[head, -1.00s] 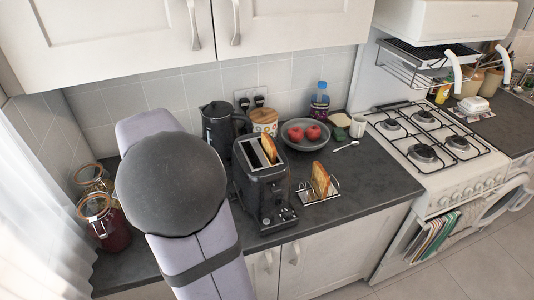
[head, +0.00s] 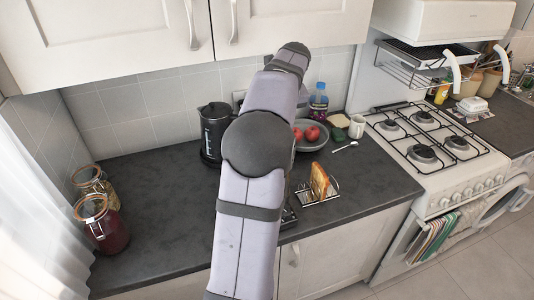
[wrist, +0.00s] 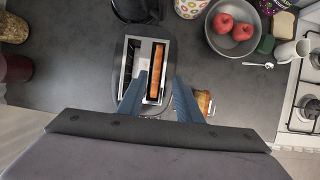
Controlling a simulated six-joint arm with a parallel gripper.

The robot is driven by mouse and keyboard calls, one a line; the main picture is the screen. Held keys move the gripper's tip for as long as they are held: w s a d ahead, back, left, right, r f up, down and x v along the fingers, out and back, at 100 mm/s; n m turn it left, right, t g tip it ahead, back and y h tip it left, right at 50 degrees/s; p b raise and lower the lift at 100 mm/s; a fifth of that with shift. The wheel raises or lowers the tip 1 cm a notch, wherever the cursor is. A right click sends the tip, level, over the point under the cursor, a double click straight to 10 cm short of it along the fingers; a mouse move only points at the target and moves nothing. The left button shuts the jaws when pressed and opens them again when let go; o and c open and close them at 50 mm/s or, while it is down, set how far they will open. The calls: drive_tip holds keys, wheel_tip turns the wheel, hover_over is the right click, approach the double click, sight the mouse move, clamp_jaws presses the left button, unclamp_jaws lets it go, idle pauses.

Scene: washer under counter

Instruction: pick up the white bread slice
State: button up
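A pale bread slice with a brown crust (wrist: 283,24) lies at the back right of the counter in the wrist view. It also shows in the head view (head: 340,120), beside a dark green item. A browner slice (wrist: 155,72) stands in the right slot of the toaster (wrist: 133,62). Another toasted slice (head: 319,180) stands in a wire rack (head: 331,190). My gripper (wrist: 160,76) is open and empty, its fingers either side of the toaster slice in the picture, apparently above it. In the head view my arm hides the gripper and most of the toaster.
A black kettle (head: 214,132) stands behind the toaster; jars (head: 101,223) stand at left. A gas hob (head: 424,135) is to the right. The counter's left middle is clear.

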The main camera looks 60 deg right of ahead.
drive_tip(key=shift+p+x, duration=0.3)
drive_tip(key=shift+x, duration=0.75)
drive_tip(key=shift+w+f+p, duration=0.35)
drive_tip(key=shift+f+p, duration=0.15)
drive_tip(key=shift+f, duration=0.05)
drive_tip(key=shift+p+x, duration=0.75)
drive_tip(key=shift+x, duration=1.2)
drive_tip(key=shift+a, duration=0.15)
clamp_jaws()
